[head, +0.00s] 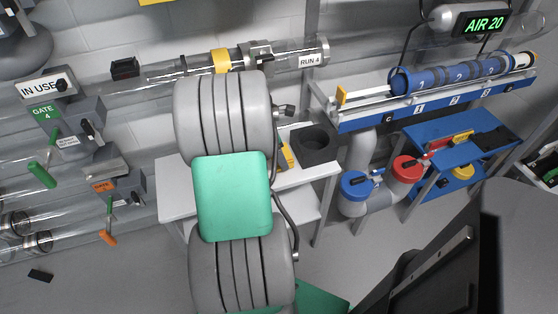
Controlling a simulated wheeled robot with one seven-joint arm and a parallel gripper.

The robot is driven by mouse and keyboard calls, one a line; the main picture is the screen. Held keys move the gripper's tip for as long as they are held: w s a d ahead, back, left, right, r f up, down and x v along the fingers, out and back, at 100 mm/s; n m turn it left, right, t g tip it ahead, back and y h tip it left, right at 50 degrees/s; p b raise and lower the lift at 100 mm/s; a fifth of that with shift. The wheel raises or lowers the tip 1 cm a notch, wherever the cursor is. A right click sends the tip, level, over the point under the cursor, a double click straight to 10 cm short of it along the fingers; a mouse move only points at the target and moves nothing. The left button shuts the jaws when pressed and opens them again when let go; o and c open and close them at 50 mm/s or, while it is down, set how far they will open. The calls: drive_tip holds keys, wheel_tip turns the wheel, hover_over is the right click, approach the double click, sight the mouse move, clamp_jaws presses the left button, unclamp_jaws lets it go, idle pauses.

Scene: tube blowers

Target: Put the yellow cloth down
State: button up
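I cannot make out a yellow cloth for sure. A small yellow piece (287,155) shows on the white table, partly hidden behind my grey and green arm. Its shape is too little visible to tell what it is. My arm stands upright across the middle of the head view. My gripper is not visible, so I cannot see whether it holds anything.
A dark cup-like holder (315,146) stands on the white table (312,174). A blue rack (435,105) holds blue carriers at right. A blue table (455,135) with red and yellow items stands below. Clear tubes and gate levers (42,174) line the left wall.

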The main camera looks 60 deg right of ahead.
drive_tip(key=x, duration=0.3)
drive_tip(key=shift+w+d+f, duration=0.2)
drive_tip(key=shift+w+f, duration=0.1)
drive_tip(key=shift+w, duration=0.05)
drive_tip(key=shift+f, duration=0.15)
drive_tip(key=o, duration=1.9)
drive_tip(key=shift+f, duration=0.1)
